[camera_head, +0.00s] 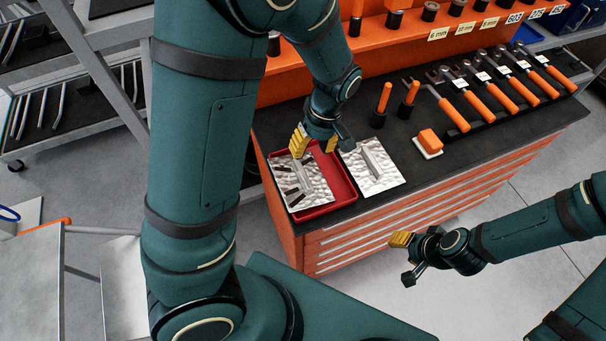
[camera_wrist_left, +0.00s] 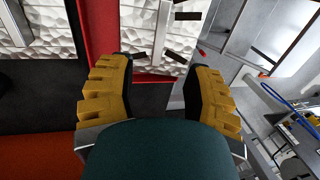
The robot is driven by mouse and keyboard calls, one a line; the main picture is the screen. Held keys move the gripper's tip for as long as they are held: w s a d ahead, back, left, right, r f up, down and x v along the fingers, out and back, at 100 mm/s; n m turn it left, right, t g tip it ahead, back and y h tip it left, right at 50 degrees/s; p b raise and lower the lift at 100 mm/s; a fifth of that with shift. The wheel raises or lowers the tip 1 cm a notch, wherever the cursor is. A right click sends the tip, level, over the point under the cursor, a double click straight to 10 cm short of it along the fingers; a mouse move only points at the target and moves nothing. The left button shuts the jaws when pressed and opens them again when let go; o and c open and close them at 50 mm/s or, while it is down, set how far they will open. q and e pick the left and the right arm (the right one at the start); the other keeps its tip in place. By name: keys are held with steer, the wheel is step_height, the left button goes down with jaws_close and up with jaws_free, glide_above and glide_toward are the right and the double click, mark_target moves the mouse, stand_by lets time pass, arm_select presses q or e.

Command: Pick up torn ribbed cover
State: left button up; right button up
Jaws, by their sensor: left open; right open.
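The torn ribbed cover (camera_head: 318,190) is a silver dimpled plate with a raised rib and several dark slits or strips. It lies in a red tray (camera_head: 343,178) on the workbench; in the left wrist view the cover (camera_wrist_left: 152,47) shows beyond the fingertips. A similar cover without dark marks (camera_head: 384,175) lies on the bench to the right of the tray; part of it (camera_wrist_left: 40,32) shows in the wrist view. My left gripper (camera_head: 315,143) is open and empty, above the tray's far end. My right gripper (camera_head: 403,258) is open, apart from the bench front.
An orange block on a white pad (camera_head: 430,141) sits right of the covers. Orange-handled tools (camera_head: 482,110) lie in a row behind it, and two upright orange-handled tools (camera_head: 383,98) stand near my left arm. A grey shelf rack (camera_head: 90,75) stands at left.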

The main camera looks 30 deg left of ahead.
mark_target(303, 173)
arm_select(q)
steer(key=x, duration=0.5)
steer(key=shift+w, duration=0.1)
steer(key=shift+b+x, duration=0.4)
steer(key=shift+x, duration=2.25)
steer(key=shift+d, duration=0.1)
jaws_close()
